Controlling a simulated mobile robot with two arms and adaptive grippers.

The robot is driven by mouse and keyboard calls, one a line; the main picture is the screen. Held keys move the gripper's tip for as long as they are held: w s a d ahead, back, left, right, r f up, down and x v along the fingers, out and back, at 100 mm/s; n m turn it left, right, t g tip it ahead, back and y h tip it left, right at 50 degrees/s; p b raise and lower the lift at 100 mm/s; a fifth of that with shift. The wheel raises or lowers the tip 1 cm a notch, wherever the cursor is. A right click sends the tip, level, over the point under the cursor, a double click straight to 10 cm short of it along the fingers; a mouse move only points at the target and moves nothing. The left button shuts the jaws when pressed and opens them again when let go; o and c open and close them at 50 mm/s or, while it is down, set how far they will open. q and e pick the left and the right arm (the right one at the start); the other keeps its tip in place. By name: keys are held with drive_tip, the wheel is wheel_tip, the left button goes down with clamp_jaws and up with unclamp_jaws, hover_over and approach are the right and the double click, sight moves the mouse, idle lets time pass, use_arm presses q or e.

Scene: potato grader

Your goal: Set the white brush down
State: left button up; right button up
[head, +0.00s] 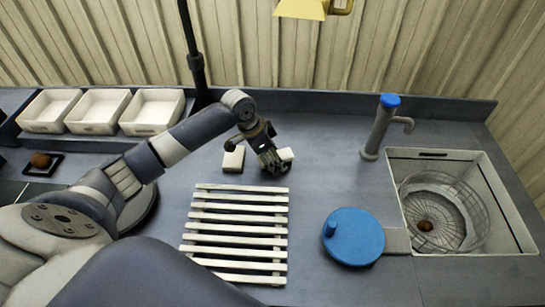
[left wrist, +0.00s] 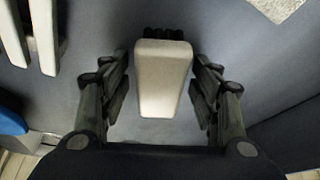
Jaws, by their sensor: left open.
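The white brush (left wrist: 163,78) has a pale block body and a dark end at the top in the left wrist view. It lies between the spread fingers of my left gripper (left wrist: 162,100), with a gap on both sides. In the head view my left gripper (head: 270,160) is low over the dark worktop behind the slatted rack. The white brush (head: 286,154) shows there at its right side, partly hidden by the fingers. Its underside is hidden, but it appears to rest on the worktop. My right gripper is not in view.
A pale block (head: 233,159) stands just left of the gripper. The white slatted rack (head: 236,233) lies in front. A blue round lid (head: 354,237), a blue-topped tap (head: 380,127) and a sink with a wire basket (head: 440,212) are right. White bins (head: 152,112) stand back left.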

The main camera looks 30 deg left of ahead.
use_arm(q)
drive_tip(key=b+v, duration=0.2)
drive_tip(key=v, duration=1)
drive_tip(key=shift+r, duration=0.15)
